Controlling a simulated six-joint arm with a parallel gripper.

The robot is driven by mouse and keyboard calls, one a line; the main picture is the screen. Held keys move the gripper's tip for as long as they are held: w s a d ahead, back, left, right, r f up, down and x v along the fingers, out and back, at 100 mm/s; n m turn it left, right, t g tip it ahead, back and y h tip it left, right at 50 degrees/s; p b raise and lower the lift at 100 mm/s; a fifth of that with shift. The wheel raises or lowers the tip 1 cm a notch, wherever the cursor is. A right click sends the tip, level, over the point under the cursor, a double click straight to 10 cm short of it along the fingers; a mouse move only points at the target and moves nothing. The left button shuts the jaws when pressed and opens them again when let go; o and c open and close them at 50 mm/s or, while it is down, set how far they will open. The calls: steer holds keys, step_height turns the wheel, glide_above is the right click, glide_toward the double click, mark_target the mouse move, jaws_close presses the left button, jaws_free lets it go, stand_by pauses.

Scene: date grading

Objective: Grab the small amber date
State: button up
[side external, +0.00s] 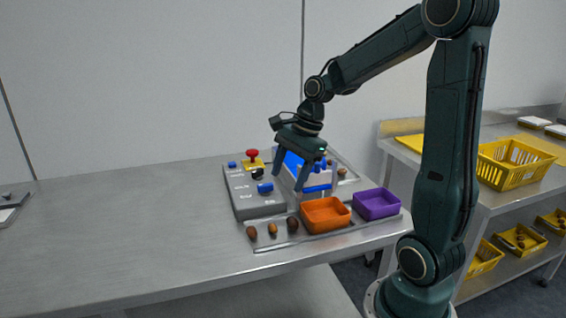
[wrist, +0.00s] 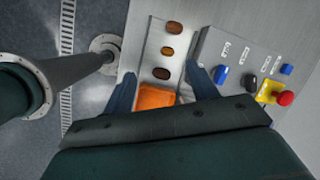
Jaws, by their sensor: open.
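The small amber date (side external: 272,229) lies on a metal tray in a short row, between a reddish-brown date (side external: 252,232) and a darker date (side external: 292,225). It is the middle one in the wrist view (wrist: 167,51), and looks smaller and lighter than its neighbours. My gripper (side external: 288,181) is open and empty, with its fingers pointing down, above the console and the tray. In the wrist view its fingers (wrist: 162,76) stand apart on either side of the dark date and the orange bin, and the amber date lies beyond the fingertips.
An orange bin (side external: 326,228) and a purple bin (side external: 376,204) stand right of the dates. A grey console (side external: 254,206) with knobs and a red button (side external: 252,153) sits close behind the dates. The table's left side is largely clear.

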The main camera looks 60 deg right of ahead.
steer(key=d+f+m, duration=0.2)
steer(key=d+m, duration=0.1)
steer(key=w+d+f+m+y, duration=0.1)
steer(key=m, duration=0.1)
steer(key=shift+d+f, duration=0.15)
steer(key=shift+d, duration=0.2)
steer(key=shift+w+f, duration=0.1)
glide_above(274, 225)
steer(key=s+d, duration=0.1)
steer(key=d, duration=0.1)
steer(key=shift+s+a+f, duration=0.1)
steer(key=shift+s+f, duration=0.05)
steer(key=shift+f, duration=3.75)
steer(key=shift+x, duration=2.55)
steer(key=shift+s, duration=0.15)
steer(key=shift+c, duration=0.2)
steer(key=c, duration=0.8)
